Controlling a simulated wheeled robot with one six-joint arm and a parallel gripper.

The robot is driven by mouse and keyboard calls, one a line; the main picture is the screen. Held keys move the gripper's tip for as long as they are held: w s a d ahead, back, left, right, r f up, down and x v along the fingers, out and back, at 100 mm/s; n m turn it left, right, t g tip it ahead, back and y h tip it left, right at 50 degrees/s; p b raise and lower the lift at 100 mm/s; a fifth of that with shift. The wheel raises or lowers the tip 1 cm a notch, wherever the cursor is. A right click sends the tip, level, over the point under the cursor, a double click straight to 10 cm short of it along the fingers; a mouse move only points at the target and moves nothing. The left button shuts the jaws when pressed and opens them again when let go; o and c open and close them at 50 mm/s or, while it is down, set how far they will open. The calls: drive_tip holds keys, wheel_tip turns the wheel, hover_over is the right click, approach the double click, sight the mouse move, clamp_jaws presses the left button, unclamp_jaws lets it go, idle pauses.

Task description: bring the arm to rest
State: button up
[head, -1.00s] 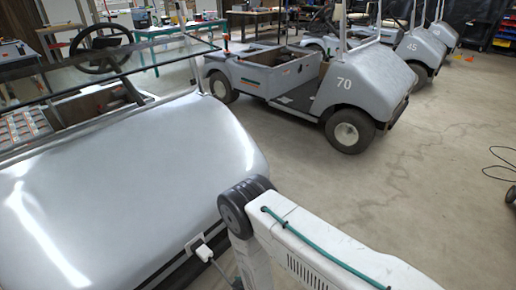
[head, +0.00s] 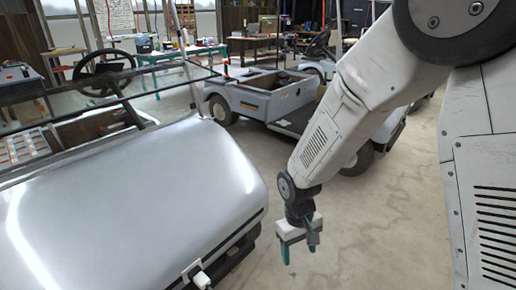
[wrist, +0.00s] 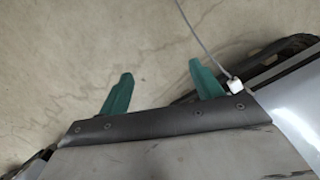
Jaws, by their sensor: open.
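My gripper (head: 299,255) hangs fingers-down at the end of my arm in the head view, to the right of the near grey cart (head: 130,195). Its two green fingers (wrist: 162,92) stand well apart in the wrist view, with only concrete floor between them. It is open and holds nothing. My arm reaches down across the right half of the head view. A white plug (head: 202,279) with a cable sits at the near cart's front; in the wrist view a white plug (wrist: 236,85) shows close beside the right finger. I cannot tell whether they touch.
The near cart's front and dark bumper (wrist: 290,52) lie close to the gripper's side. A second grey cart (head: 262,98) stands behind, partly hidden by my arm. Workbenches (head: 250,42) line the back. Bare concrete floor (head: 375,235) is open below and right of the gripper.

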drive_tip(key=s+d+r+m+t, duration=0.1)
drive_tip(key=s+d+r, duration=0.4)
drive_tip(key=r, duration=0.3)
drive_tip(key=s+d+r+m+t, duration=0.1)
drive_tip(key=s+d+r+m, duration=0.1)
drive_tip(key=s+d+r, duration=0.3)
drive_tip(key=s+d+r+m+t+y, duration=0.1)
drive_tip(key=s+d+r+m, duration=0.1)
drive_tip(key=s+d+r, duration=0.3)
drive_tip(key=shift+s+d+r, duration=0.35)
drive_tip(key=shift+s+r, duration=1.75)
drive_tip(key=shift+r, duration=2.15)
